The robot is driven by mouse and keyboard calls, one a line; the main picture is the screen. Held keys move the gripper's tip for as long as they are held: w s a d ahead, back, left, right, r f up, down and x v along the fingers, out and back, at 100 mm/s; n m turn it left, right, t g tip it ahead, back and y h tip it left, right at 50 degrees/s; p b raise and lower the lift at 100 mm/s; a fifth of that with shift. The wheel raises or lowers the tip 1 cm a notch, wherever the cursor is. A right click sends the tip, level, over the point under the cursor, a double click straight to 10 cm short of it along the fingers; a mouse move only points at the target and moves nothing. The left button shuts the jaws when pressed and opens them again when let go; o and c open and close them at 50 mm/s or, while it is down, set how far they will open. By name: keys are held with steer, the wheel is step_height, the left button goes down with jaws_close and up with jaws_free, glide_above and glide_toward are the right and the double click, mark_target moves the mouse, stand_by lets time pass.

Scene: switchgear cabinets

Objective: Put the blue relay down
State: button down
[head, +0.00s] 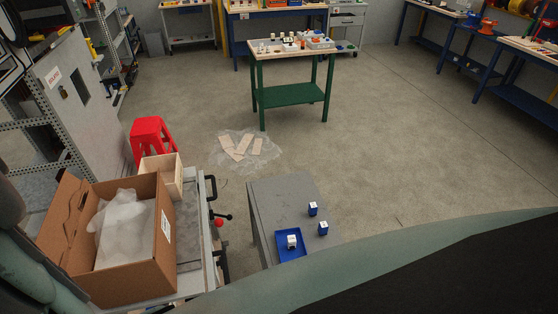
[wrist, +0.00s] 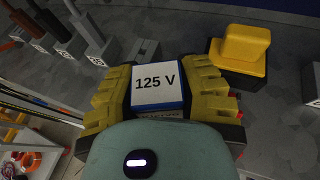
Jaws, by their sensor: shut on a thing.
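The blue relay (wrist: 157,85), with a white top marked "125 V", sits between the yellow and black fingers of my gripper (wrist: 160,98) in the wrist view. The fingers press on it from left and right. Its lower part is hidden, and I cannot tell how far it is from the surface beyond. My gripper does not show in the head view. There, two blue relays with white tops, one farther back (head: 312,209) and one nearer (head: 323,228), stand on a grey table (head: 268,200). A blue tray (head: 283,256) beside them holds another white-topped piece (head: 292,241).
In the wrist view, a yellow block (wrist: 240,47) on a dark base lies right of my gripper, and several grey blocks (wrist: 68,42) stand upper left. In the head view, an open cardboard box (head: 130,270) is left of the grey table, with a red stool (head: 151,135) behind.

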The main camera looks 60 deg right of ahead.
steer(key=shift+f, duration=0.15)
steer(key=c, duration=0.7)
jaws_free()
steer(key=shift+w, duration=0.1)
steer(key=shift+d, duration=0.1)
steer(key=shift+r, duration=0.25)
steer(key=shift+b+v, duration=2.55)
steer(key=shift+v, duration=3.45)
